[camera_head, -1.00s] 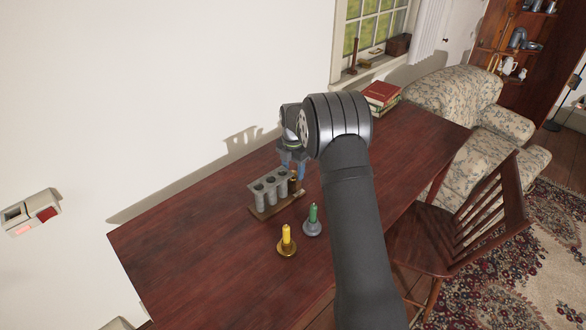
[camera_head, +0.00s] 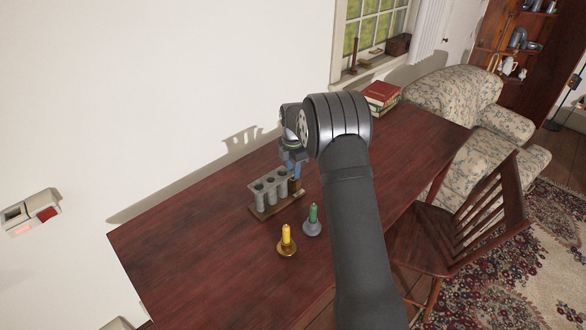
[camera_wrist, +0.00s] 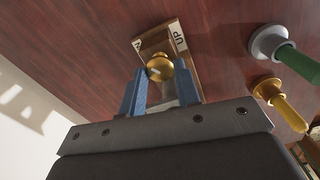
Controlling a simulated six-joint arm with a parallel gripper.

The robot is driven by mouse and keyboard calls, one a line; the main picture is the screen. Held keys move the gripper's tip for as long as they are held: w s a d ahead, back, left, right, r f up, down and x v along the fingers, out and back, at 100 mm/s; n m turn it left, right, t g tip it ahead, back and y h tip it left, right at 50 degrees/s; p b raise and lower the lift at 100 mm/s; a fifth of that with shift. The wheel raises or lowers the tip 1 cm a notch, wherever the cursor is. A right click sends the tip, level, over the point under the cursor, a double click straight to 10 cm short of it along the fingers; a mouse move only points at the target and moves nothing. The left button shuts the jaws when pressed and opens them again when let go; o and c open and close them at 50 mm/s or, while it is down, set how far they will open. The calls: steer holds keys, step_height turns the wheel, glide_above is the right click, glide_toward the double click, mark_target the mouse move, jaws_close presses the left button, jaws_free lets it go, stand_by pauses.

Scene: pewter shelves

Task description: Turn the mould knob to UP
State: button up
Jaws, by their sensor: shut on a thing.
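The grey candle mould (camera_head: 270,186) with several upright tubes stands on a wooden base on the table. The round brass mould knob (camera_wrist: 159,69) is at the mould's right end in the head view. In the wrist view, my gripper (camera_wrist: 160,82) has its two blue fingers on either side of the knob, shut on it. A white UP label (camera_wrist: 178,37) lies on the base to the right of the knob. A second white label (camera_wrist: 138,46) lies to its left, its lettering mostly cut off. I cannot tell which label the knob points to.
A yellow candle (camera_head: 286,237) in a brass holder and a green candle (camera_head: 312,215) in a grey holder stand in front of the mould. Books (camera_head: 381,96) lie at the table's far end. The table's left part (camera_head: 180,240) is clear.

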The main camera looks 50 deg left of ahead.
steer(key=o, duration=1)
steer(key=shift+r, duration=0.1)
step_height(320, 180, up, 17)
steer(key=shift+r, duration=0.15)
